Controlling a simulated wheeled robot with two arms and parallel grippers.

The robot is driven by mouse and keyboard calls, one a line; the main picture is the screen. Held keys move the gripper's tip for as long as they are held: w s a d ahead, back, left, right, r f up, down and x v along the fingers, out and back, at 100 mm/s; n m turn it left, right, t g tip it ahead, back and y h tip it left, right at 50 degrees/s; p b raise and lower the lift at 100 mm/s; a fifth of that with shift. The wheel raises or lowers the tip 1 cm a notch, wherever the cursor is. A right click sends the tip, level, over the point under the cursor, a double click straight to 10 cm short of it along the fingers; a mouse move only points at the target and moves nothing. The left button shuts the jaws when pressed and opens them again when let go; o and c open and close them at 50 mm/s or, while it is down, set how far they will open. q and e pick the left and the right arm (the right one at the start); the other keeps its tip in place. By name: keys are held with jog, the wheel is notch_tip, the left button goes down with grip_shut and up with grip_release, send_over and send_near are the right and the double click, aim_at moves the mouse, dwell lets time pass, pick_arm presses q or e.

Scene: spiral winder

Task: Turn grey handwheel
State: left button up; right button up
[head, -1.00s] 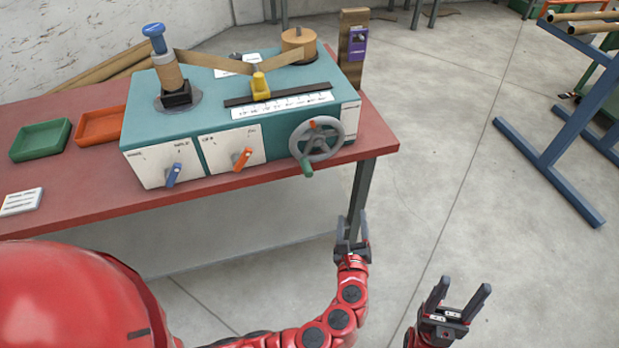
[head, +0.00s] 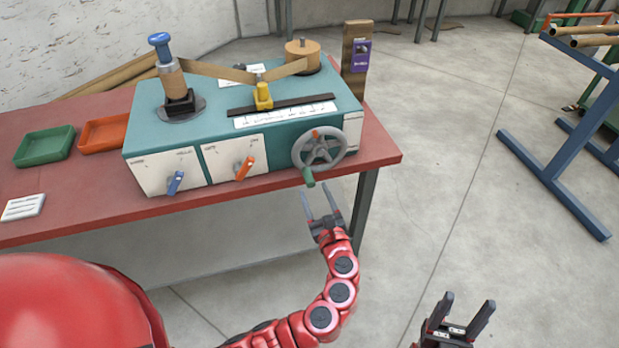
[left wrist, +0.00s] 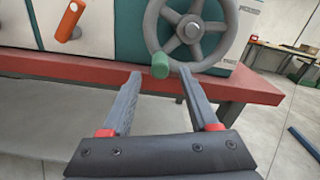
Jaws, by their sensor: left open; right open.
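The grey handwheel (head: 320,149) is on the front right of the teal winder (head: 240,110). Its green handle (head: 309,177) sits at the bottom of the rim, and a small red mark shows near its top. In the left wrist view the handwheel (left wrist: 193,28) and green handle (left wrist: 160,66) are ahead, at the upper middle. My left gripper (head: 321,204) is open and empty, just below and in front of the handle, its fingers pointing toward the wheel; they appear not to touch it. My right gripper (head: 462,316) is open and empty at the lower right, away from the table.
The red table (head: 90,215) carries the winder, with its front edge below the wheel. An orange lever (head: 244,168) and a blue lever (head: 175,183) are left of the wheel. Green (head: 46,146) and orange (head: 104,133) trays lie further left.

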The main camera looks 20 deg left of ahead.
aim_at(311, 186)
pick_arm(q)
jog(key=x, duration=0.5)
jog(key=shift+w+a+f, duration=0.1)
jog(key=shift+w+a, duration=0.1)
jog(key=shift+w, duration=0.05)
grip_shut()
dwell(1.2)
